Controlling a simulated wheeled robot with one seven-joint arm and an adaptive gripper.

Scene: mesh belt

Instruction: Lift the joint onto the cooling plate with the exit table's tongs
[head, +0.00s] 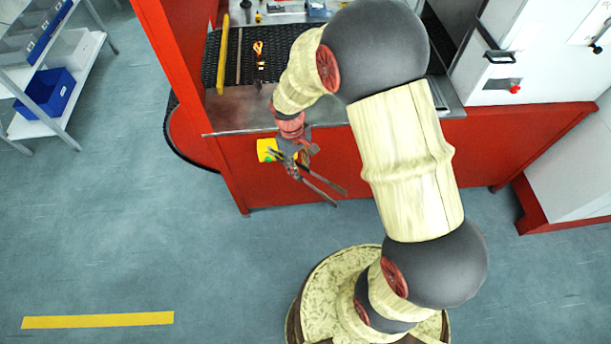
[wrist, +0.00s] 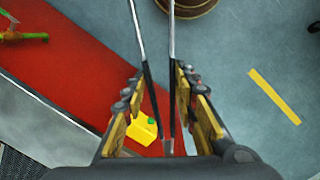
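My gripper (head: 290,158) hangs in front of the red machine's side. In the wrist view its two fingers (wrist: 158,85) stand on either side of long tongs with dark grips and bare metal arms (wrist: 138,25). The fingers appear closed on the grips. The tongs' arms are spread apart with nothing between them; in the head view they point down to the right (head: 325,186). A small orange and black item (head: 258,48) lies on the dark mesh belt (head: 278,72); I cannot tell whether it is the joint. I cannot make out the cooling plate for certain.
A grey metal table edge (head: 240,112) and red panel (head: 275,185) lie behind my gripper. A yellow box with a green button (head: 266,149) is close by; it also shows in the wrist view (wrist: 142,132). A yellow bar (head: 222,55) lies along the belt.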

